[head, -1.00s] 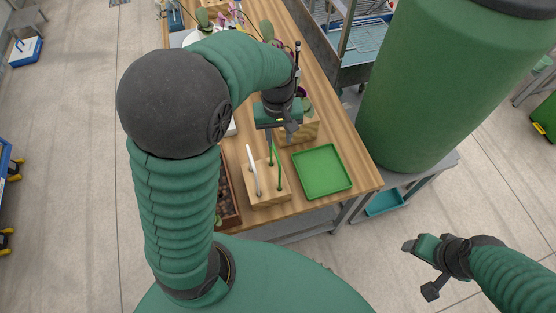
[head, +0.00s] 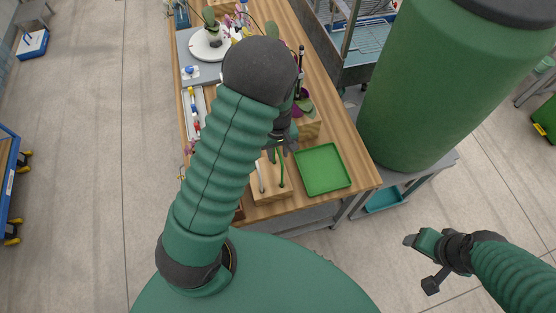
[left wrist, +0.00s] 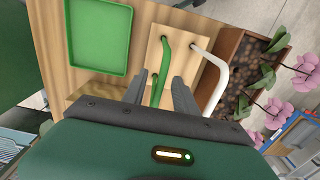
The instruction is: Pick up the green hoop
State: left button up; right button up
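The green hoop (head: 281,168) stands upright in a wooden block (head: 272,194), next to a white hoop (head: 261,178). In the left wrist view the green hoop (left wrist: 165,62) runs up between the fingertips of my left gripper (left wrist: 160,88), one finger on each side. A gap shows around the hoop, so the gripper looks open and not closed on it. In the head view my left gripper (head: 282,146) is just above the block, partly hidden by my arm. My right gripper (head: 418,264) is open and empty over the floor, away from the table.
A green tray (head: 322,169) lies right of the block on the wooden table (head: 364,178). A wooden block with a plant (head: 308,126) stands behind. In the wrist view a brown planter of bark (left wrist: 243,75) with pink orchids borders the white hoop.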

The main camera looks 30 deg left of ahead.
pick_arm(q)
jog(key=shift+f, duration=0.95)
jog(key=shift+w, duration=0.2)
jog(key=shift+s, duration=0.1)
grip_shut()
dwell(0.4)
